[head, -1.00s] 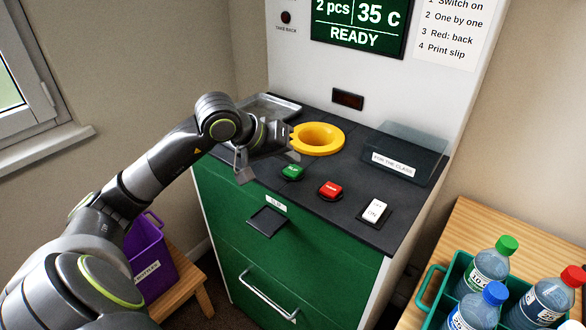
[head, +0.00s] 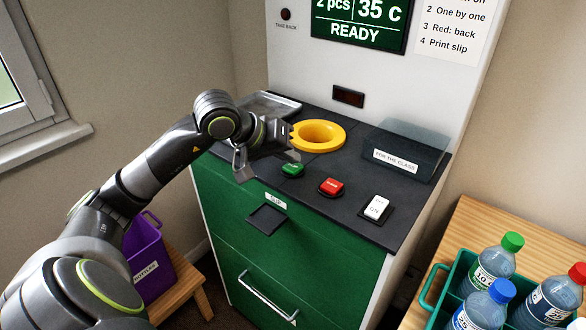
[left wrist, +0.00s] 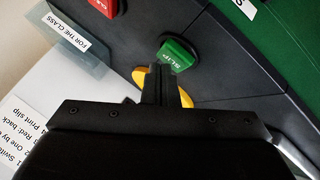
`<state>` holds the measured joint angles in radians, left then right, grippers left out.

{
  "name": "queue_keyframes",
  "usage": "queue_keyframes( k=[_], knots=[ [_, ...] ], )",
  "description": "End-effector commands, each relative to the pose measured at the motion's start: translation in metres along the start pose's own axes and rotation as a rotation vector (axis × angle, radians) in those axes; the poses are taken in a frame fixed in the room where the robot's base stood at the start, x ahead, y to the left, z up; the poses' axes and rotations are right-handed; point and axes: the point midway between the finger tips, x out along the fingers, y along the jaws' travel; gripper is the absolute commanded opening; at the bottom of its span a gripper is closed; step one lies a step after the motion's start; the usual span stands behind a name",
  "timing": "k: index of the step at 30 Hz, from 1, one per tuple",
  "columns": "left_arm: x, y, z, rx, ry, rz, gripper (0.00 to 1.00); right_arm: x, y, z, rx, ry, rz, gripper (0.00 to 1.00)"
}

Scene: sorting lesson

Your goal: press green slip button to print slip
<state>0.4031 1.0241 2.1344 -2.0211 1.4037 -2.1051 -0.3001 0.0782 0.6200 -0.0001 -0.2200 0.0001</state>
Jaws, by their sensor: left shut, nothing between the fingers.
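The green slip button (head: 292,170) sits on the dark counter top, left of the red button (head: 332,186). In the left wrist view the green button (left wrist: 176,55) reads SLIP and lies just beyond my shut fingertips. My left gripper (left wrist: 161,70) is shut and empty, close to the green button; whether it touches cannot be told. In the head view the left gripper (head: 292,157) is above and behind the button, beside the yellow ring. The slip slot (head: 267,219) on the green front looks empty. The screen (head: 360,22) reads 2 pcs, 35 c, READY. My right gripper is not in view.
A yellow ring opening (head: 318,135) stands behind the buttons. A white ON switch (head: 376,208) and a clear box (head: 408,150) are to the right. A metal tray (head: 272,104) is at the back left. A teal crate (head: 433,290) holds bottles at right.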

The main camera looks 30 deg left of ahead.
Motion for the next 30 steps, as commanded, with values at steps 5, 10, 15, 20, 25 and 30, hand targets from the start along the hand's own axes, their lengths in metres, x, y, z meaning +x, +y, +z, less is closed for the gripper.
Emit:
queue_keyframes(
  k=[5, 10, 15, 20, 25, 30],
  knots=[
    [-0.0006, 0.0004, -0.0004, 0.000, 0.000, 0.000, 0.00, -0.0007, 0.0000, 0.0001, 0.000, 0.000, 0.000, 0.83],
    [-0.0001, 0.0000, -0.0002, 0.000, 0.001, 0.000, 0.00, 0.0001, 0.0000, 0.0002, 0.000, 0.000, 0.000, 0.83],
    [0.0008, -0.0007, 0.0005, 0.000, 0.001, 0.000, 0.00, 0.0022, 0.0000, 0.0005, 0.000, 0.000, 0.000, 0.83],
    [0.0016, -0.0013, 0.0010, 0.000, 0.001, 0.000, 0.00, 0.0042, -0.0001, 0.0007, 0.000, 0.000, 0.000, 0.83],
    [0.0024, -0.0019, 0.0016, 0.000, 0.001, 0.000, 0.00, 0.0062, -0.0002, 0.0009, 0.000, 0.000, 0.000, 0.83],
    [0.0033, -0.0025, 0.0022, 0.000, 0.001, -0.001, 0.00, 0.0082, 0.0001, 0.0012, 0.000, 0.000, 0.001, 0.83]
  ],
)
